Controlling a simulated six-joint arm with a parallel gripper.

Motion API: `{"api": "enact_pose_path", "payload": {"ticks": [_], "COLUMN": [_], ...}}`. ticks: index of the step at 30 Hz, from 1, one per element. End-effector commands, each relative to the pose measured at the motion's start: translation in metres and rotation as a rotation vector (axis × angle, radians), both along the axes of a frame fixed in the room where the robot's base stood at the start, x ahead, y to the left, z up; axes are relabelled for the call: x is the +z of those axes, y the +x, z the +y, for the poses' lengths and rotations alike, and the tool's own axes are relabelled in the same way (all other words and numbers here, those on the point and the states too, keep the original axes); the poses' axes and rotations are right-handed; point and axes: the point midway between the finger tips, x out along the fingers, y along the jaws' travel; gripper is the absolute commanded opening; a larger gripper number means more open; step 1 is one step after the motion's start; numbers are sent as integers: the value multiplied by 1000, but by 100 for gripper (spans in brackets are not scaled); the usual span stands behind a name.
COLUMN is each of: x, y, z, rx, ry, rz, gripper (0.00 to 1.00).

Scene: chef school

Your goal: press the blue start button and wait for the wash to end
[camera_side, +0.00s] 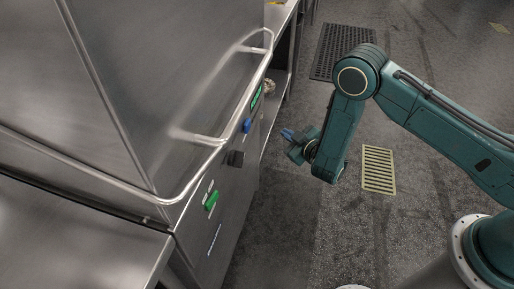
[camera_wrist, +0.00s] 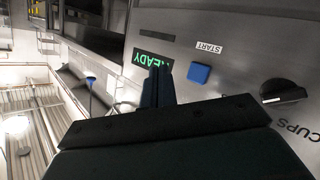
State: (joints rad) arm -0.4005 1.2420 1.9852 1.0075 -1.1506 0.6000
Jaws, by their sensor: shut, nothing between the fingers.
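The blue start button (camera_side: 246,126) sits on the front panel of the steel dishwasher (camera_side: 215,190). In the wrist view the blue button (camera_wrist: 199,73) is under an upside-down START label (camera_wrist: 209,47). A lit green display (camera_wrist: 153,60) beside it reads READY, partly covered by my fingers. My gripper (camera_side: 287,134) is shut and empty, pointing at the panel from the right with a gap to the button. Its closed fingers (camera_wrist: 158,80) show in the wrist view, left of the button.
A bent tube handle (camera_side: 262,75) runs along the dishwasher hood above the panel. A black knob (camera_wrist: 284,91) labelled CUPS is right of the button. The floor between my arm and the machine is clear, with a drain grate (camera_side: 378,169).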

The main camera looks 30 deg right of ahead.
Motion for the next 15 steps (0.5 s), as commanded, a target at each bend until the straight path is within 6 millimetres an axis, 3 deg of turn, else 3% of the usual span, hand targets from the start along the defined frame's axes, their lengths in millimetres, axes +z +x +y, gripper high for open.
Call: {"api": "enact_pose_path", "payload": {"ticks": [15], "x": [1], "y": [29], "z": [30], "rx": [2], "ry": [0], "rz": [-1], "gripper": [0]}}
